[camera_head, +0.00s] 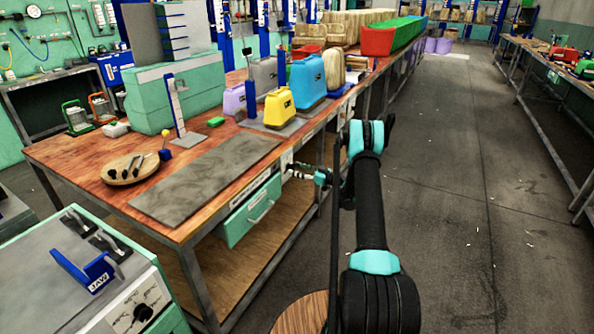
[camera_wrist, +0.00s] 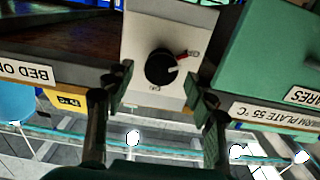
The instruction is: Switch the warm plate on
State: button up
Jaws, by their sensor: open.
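A round black knob (camera_wrist: 160,68) sits on a pale panel in the wrist view, with a white mark at its right side and a small red mark beside it. A label reading "WARM PLATE 55 °C" (camera_wrist: 275,114) appears upside down to its right. My gripper (camera_wrist: 161,86) is open and empty, its fingers on either side of the knob in the picture; contact cannot be told. In the head view my gripper (camera_head: 305,174) is at the bench's front edge, beside the pale panel (camera_head: 286,161). A flat grey plate (camera_head: 205,180) lies on the bench above; it carries no readable label.
A green drawer (camera_head: 250,212) hangs under the bench edge, left of my gripper. A wooden dish with tools (camera_head: 137,168) and coloured cases (camera_head: 308,80) stand on the bench. A machine with another knob (camera_head: 143,312) is at lower left.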

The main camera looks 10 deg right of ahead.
jog(key=shift+w+a, duration=0.2)
jog(key=shift+a, duration=0.1)
jog(key=shift+c, duration=0.6)
jog(key=c, duration=1)
